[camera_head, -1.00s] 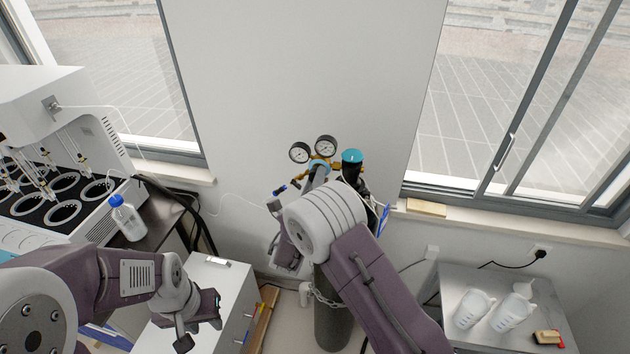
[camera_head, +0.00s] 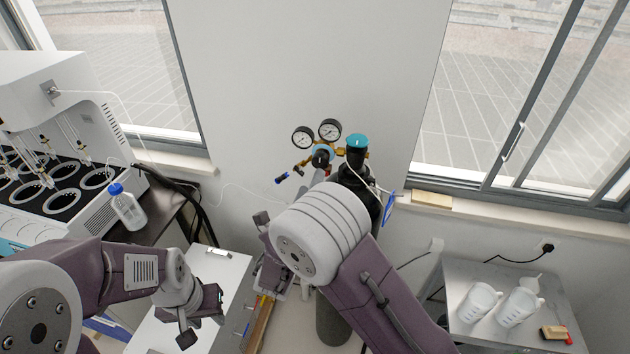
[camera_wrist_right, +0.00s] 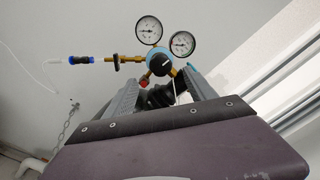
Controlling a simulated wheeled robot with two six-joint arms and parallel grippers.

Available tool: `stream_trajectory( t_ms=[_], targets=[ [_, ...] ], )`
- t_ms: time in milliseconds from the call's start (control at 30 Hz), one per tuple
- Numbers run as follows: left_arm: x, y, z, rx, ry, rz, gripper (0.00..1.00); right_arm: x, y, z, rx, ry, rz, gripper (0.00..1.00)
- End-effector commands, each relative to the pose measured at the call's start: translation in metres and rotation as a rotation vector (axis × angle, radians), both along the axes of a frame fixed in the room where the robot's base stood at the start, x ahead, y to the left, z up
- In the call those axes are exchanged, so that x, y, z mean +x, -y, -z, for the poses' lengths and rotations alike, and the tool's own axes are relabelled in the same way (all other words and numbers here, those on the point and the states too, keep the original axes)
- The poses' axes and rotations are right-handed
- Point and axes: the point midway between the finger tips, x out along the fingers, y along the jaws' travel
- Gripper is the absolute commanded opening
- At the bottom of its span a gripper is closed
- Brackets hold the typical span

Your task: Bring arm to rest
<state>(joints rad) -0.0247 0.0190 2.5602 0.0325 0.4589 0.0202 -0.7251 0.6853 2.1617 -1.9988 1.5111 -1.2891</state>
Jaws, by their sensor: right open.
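My right arm (camera_head: 375,300) reaches in from the lower right, its grey wrist in front of the gas cylinder (camera_head: 333,325). In the right wrist view my right gripper (camera_wrist_right: 161,78) is open, its two grey fingers apart with nothing held. Beyond the fingers is the brass and blue regulator (camera_wrist_right: 160,64); it also shows in the head view (camera_head: 322,155). In the head view the wrist partly hides the right gripper. My left gripper (camera_head: 200,316) is at the lower left over the white cabinet, its fingers apart and empty.
Two gauges (camera_head: 317,133) and a teal-capped cylinder (camera_head: 357,144) stand close beyond the right wrist. A distiller (camera_head: 50,150) and a blue-capped bottle (camera_head: 127,208) are at left. A metal table (camera_head: 455,272) at right holds white jugs (camera_head: 480,302).

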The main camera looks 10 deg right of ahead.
Motion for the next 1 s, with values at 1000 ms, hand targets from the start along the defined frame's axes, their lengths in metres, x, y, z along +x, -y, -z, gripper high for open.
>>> stream_trajectory(
  t_ms=[1000],
  targets=[
    [0.000, 0.000, 0.084, 0.000, 0.000, 0.000, 0.36, -0.113, 0.253, 0.063, 0.469, 0.084, 0.826, 0.65]
  ],
)
